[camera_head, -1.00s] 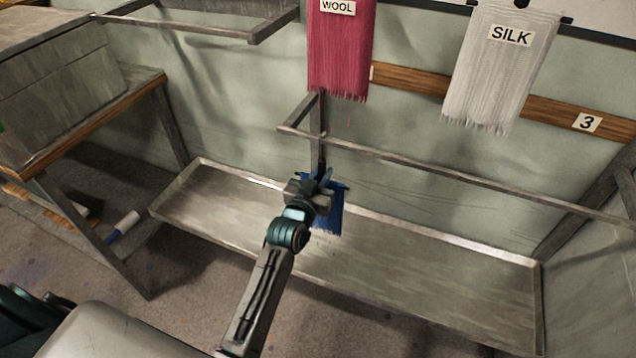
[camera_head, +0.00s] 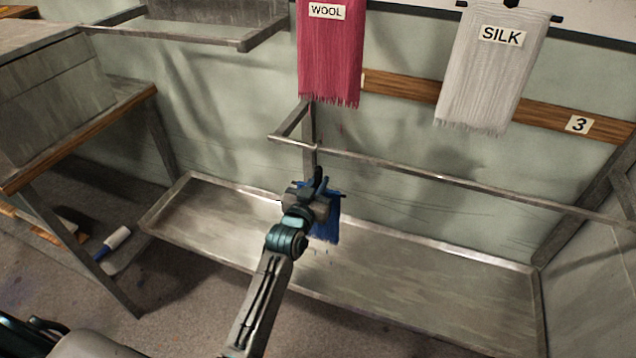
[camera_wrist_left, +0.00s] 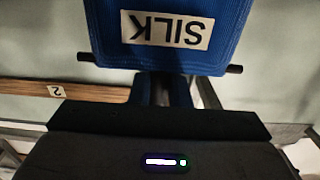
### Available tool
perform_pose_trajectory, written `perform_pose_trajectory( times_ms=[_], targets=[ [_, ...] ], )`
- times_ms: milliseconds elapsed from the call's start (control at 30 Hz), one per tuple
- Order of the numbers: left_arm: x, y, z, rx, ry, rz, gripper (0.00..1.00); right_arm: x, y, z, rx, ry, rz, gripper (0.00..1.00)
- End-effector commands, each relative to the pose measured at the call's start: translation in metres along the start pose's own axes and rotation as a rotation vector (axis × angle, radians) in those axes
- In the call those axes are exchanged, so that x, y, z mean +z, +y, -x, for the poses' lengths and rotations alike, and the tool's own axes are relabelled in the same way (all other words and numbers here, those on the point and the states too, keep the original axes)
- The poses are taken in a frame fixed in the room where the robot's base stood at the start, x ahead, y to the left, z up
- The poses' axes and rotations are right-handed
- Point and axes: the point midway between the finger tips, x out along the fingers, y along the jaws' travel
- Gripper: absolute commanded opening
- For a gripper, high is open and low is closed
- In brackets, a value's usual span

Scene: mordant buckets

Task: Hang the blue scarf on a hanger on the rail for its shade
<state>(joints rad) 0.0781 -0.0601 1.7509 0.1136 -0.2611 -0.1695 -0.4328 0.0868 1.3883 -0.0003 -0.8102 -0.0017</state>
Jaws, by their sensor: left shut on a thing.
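The blue scarf (camera_head: 326,226) hangs in front of the rail's left end, over the metal trough, with blue drops below it. My left gripper (camera_head: 314,192) is shut at the scarf's top, where a dark hanger bar shows; it hides part of the cloth. In the left wrist view the scarf (camera_wrist_left: 112,45) fills the top, with an upside-down SILK label and the dark hanger bar (camera_wrist_left: 232,69) sticking out both sides. A bare metal rail (camera_head: 430,173) runs behind and above the gripper, apart from the scarf. My right gripper is not in view.
The metal trough (camera_head: 420,310) lies below. A wooden-edged bench (camera_head: 90,130) stands at left.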

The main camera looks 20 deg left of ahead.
Motion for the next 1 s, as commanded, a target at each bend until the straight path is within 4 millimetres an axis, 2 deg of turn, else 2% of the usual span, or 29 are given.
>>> perform_pose_trajectory(
  times_ms=[300, 333, 433, 467, 767, 867, 1000],
  targets=[
    [0.0, 0.0, 0.0, 0.0, 0.001, 0.0, 0.0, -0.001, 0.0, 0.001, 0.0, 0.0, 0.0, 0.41],
    [0.0, 0.0, 0.0, 0.0, 0.001, 0.0, 0.18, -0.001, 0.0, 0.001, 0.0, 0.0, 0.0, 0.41],
    [0.0, 0.0, 0.0, 0.0, 0.001, 0.0, 0.38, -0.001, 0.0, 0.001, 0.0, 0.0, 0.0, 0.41],
    [0.0, 0.0, 0.0, 0.0, 0.001, 0.0, 0.41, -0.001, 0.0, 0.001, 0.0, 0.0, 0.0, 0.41],
    [0.001, 0.0, 0.002, 0.0, -0.001, 0.0, 0.41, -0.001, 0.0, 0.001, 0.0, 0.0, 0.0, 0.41],
    [0.003, 0.0, 0.009, 0.0, -0.002, 0.0, 0.41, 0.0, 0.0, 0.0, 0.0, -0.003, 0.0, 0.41],
    [0.003, 0.0, 0.033, 0.0, -0.002, 0.0, 0.41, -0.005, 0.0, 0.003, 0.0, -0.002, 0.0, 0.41]
  ],
)
